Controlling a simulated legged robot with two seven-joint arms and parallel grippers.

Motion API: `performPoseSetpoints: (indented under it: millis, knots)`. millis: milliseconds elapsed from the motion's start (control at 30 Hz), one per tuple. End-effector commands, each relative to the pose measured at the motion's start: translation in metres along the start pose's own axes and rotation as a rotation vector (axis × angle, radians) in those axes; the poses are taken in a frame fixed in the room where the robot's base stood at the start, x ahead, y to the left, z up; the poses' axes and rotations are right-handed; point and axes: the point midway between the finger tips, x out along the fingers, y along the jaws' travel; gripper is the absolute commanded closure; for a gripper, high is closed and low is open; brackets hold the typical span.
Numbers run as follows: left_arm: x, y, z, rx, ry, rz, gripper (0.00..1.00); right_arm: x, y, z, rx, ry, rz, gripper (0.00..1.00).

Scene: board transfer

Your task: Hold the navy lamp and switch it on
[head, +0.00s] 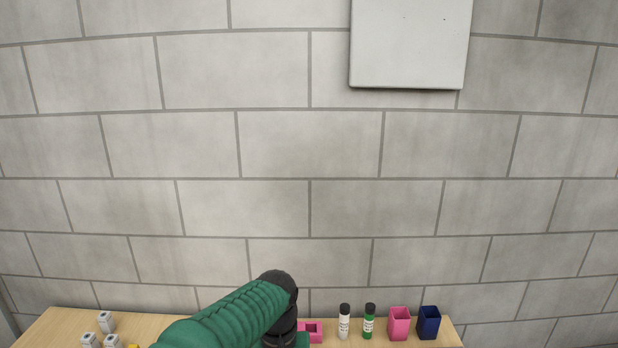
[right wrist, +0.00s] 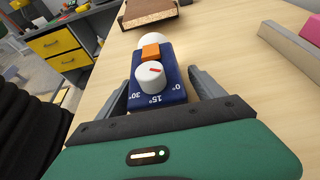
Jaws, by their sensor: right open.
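The navy lamp (right wrist: 158,91) lies in the right wrist view on the wooden table. It is a navy block with a white dial (right wrist: 150,76) marked 0°, 15° and 30°, an orange part (right wrist: 151,52) and a white dome (right wrist: 152,39) at its far end. My right gripper (right wrist: 158,78) is open, with one finger on each side of the lamp; a gap shows beside the right finger, and I cannot tell whether the left one touches. I cannot make out the lamp in the head view. My left gripper is not in view.
The head view shows small grey blocks (head: 105,321), two vials (head: 369,321), a pink cup (head: 400,323) and a navy cup (head: 429,323) on the table (head: 50,326). A brown block (right wrist: 149,12) lies beyond the lamp. A grey bar (right wrist: 290,46) lies at right.

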Motion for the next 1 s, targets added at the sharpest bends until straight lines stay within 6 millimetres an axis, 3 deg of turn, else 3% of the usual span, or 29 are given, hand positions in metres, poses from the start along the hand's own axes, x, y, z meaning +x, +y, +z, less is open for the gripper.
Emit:
performPoseSetpoints:
  millis: [167, 400, 633, 733, 800, 1000]
  knots:
    - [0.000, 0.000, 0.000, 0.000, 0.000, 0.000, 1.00, -0.032, -0.002, -0.001, 0.001, 0.001, -0.005, 0.22]
    - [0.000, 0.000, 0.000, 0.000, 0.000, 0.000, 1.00, -0.093, -0.002, -0.002, 0.001, 0.002, -0.004, 0.22]
    - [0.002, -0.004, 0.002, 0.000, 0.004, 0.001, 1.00, -0.116, 0.003, 0.000, -0.020, 0.032, 0.016, 0.22]
    - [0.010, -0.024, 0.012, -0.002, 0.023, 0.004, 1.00, -0.117, 0.028, 0.004, -0.127, 0.177, 0.091, 0.22]
    - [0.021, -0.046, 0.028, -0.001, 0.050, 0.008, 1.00, -0.125, 0.058, 0.006, -0.274, 0.347, 0.183, 0.22]
    - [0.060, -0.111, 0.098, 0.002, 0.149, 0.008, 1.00, -0.183, 0.138, 0.012, -0.898, 0.832, 0.511, 0.22]
